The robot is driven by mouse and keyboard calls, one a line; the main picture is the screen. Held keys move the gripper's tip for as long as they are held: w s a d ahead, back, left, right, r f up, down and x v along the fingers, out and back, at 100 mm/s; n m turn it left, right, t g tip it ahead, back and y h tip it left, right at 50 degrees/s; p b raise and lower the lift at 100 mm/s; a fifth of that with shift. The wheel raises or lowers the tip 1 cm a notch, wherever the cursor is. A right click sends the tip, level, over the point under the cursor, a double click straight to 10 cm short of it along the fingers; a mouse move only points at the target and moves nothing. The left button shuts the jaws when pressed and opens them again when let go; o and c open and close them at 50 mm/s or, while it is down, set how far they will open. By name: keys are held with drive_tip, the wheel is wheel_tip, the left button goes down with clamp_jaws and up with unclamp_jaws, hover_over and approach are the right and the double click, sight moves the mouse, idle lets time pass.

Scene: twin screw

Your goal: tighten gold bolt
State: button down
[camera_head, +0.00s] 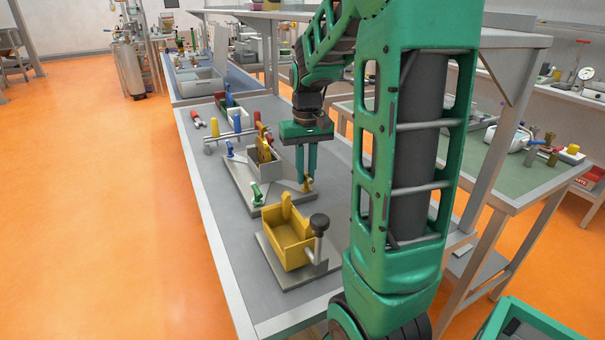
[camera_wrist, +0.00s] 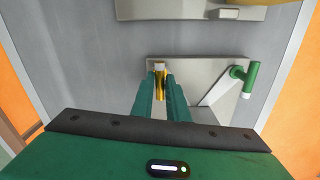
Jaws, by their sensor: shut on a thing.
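The gold bolt (camera_wrist: 160,84) shows in the wrist view between the two green fingers of my gripper (camera_wrist: 164,88). The fingers are shut on it. In the head view the gold bolt (camera_head: 307,185) is at the fingertips of my gripper (camera_head: 307,180), at the right corner of a grey fixture plate (camera_head: 272,198). My fingers point down and hide part of the bolt. A green bolt or handle (camera_head: 257,194) stands at the plate's front left corner; it also shows in the wrist view (camera_wrist: 249,78), right of the gold bolt.
A grey box (camera_head: 265,167) with a yellow part sits on the fixture plate. A yellow bin (camera_head: 287,238) with a black-knobbed lever (camera_head: 319,225) stands in front. Blue (camera_head: 229,149) and red parts are behind. The table's (camera_head: 200,165) left strip is mostly clear.

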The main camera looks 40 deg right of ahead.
sight(306, 174)
drive_tip(key=c, duration=1.8)
unclamp_jaws()
wheel_tip(306, 174, up, 11)
drive_tip(key=shift+f, duration=0.15)
drive_tip(key=shift+m, duration=0.7)
drive_tip(key=s+a+f, duration=0.3)
drive_tip(key=s, duration=0.4)
drive_tip(key=s+a+f, duration=0.3)
drive_tip(key=s+f, duration=0.1)
drive_tip(key=s, duration=0.3)
drive_tip(key=s+a+f, duration=0.2)
drive_tip(key=s+f, duration=0.2)
drive_tip(key=s, duration=0.3)
drive_tip(key=shift+a+f, duration=0.15)
drive_tip(key=shift+a, duration=0.25)
